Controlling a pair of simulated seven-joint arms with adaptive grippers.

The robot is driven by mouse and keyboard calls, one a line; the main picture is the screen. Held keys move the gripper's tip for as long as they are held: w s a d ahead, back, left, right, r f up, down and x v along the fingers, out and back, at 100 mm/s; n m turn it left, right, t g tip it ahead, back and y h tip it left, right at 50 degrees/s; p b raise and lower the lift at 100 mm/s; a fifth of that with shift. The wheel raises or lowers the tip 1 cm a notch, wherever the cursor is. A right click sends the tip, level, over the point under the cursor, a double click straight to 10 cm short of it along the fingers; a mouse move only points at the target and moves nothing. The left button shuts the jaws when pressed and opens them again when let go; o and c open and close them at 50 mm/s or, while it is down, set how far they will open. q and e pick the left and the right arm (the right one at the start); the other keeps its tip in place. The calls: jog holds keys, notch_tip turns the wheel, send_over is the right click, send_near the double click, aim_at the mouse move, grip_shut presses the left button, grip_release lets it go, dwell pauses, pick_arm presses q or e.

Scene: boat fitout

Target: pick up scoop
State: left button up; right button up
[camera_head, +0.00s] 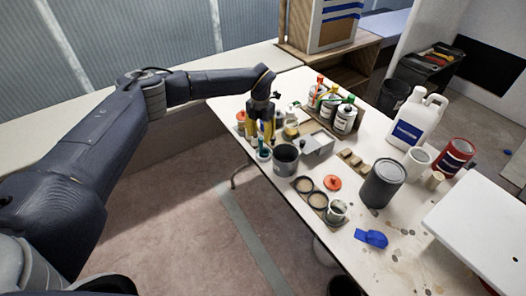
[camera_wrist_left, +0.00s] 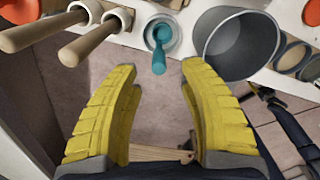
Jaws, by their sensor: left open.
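A teal scoop-like tool (camera_wrist_left: 161,42) stands in a small pale cup (camera_wrist_left: 174,36) at the table edge, its rounded handle end toward my gripper. The tool also shows in the head view (camera_head: 263,150). My left gripper (camera_head: 260,130) has its yellow fingers apart, with nothing clearly held. In the left wrist view the left gripper (camera_wrist_left: 157,80) has the teal tool just beyond its fingertips, roughly centred between them and apparently not touching. A flat blue object (camera_head: 370,238), possibly a scoop, lies farther along the table. My right gripper is out of view.
A grey pot (camera_head: 285,159) stands right of the cup. Wooden handles (camera_wrist_left: 85,45) stick out on the other side. A dark grey can (camera_head: 382,183), a white jug (camera_head: 416,118) and bottles (camera_head: 345,119) crowd the table. The floor before the table is clear.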

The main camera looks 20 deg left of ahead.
aim_at(261, 146)
pick_arm(q)
jog(key=shift+w+f, duration=0.15)
jog(key=shift+f, duration=3.05)
jog(key=shift+o, duration=0.2)
grip_shut()
